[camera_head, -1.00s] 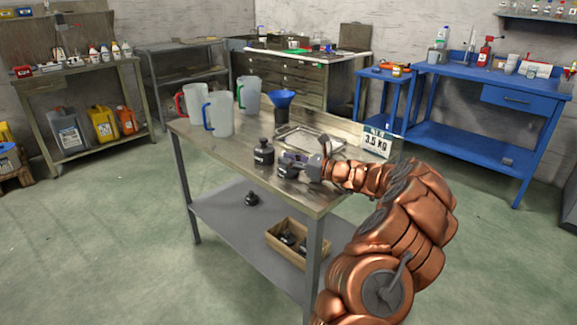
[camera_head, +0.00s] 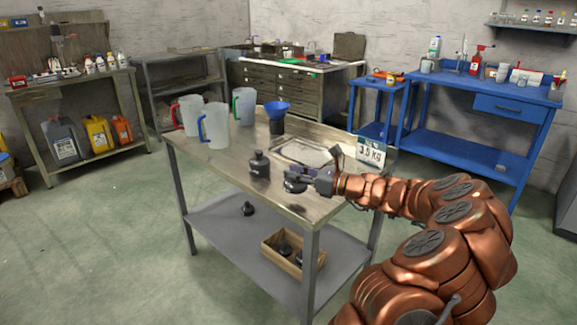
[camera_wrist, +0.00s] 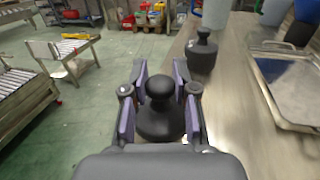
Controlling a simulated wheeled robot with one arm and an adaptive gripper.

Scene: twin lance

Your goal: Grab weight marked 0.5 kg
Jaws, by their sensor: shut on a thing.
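My gripper (camera_head: 298,176) is at the near right edge of the metal table, its fingers closed around the knob of a dark weight (camera_head: 295,187). In the wrist view, this weight (camera_wrist: 160,122) sits between the purple-lined fingers (camera_wrist: 157,88), its round knob up and wider body below. I cannot tell whether it touches the tabletop, and I cannot read its mark. A larger dark weight (camera_head: 260,165) stands upright on the table, left of my gripper; it also shows in the wrist view (camera_wrist: 202,54). Its pale mark is too small to read.
A metal tray (camera_wrist: 284,112) lies right of the held weight in the wrist view. Jugs (camera_head: 215,128) and a blue funnel (camera_head: 277,108) stand farther back. A sign (camera_head: 371,155) stands at the right. The lower shelf has a dark weight (camera_head: 248,208) and a box (camera_head: 283,266) holding weights.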

